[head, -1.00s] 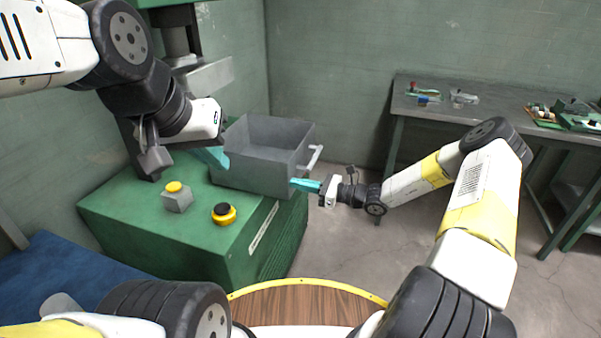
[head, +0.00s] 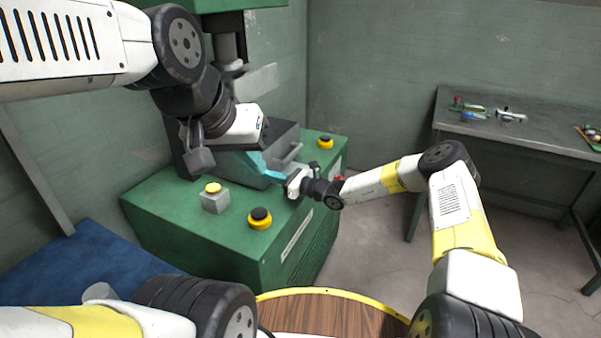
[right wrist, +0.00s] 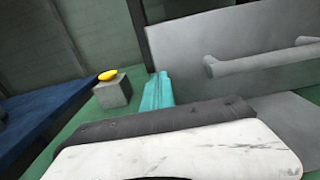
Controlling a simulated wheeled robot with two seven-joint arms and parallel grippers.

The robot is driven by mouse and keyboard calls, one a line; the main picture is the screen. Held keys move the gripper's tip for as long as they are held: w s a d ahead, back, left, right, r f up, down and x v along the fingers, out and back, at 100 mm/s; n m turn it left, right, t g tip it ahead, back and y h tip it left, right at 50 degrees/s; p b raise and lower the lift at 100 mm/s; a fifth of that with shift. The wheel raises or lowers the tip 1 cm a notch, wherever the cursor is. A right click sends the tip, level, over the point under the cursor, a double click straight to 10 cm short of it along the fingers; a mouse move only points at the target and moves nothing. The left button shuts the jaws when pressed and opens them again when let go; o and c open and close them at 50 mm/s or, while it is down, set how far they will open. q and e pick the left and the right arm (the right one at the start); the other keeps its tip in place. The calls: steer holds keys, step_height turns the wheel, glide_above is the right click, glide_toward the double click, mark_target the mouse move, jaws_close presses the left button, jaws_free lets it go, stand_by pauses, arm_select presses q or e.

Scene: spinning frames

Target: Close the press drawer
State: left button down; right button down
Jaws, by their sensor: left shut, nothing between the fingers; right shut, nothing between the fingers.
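The grey press drawer (head: 257,181) sits low in the green press (head: 185,230), pushed well back, with little of its inside showing. Its front panel (right wrist: 190,55) and bar handle (right wrist: 262,62) show large in the right wrist view. My right gripper (head: 275,176) is shut and empty, its teal fingers at the drawer's front, beside the handle. Its teal fingertip (right wrist: 160,85) is by the panel's left edge; I cannot tell whether it touches. My left gripper (head: 252,161) is shut and empty at the drawer's left side, partly hidden by its own wrist.
A grey box with a yellow button (head: 214,198) and yellow-black buttons (head: 260,218) and (head: 325,142) stand on the press top. A blue surface (head: 75,262) lies at left. A metal workbench (head: 520,135) with small items stands at right. The floor between is clear.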

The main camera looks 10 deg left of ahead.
glide_above(255, 187)
steer(key=shift+w+a, duration=0.1)
steer(key=shift+w, duration=0.25)
steer(key=shift+a+r, duration=0.1)
steer(key=shift+r, duration=0.05)
steer(key=shift+r, duration=0.1)
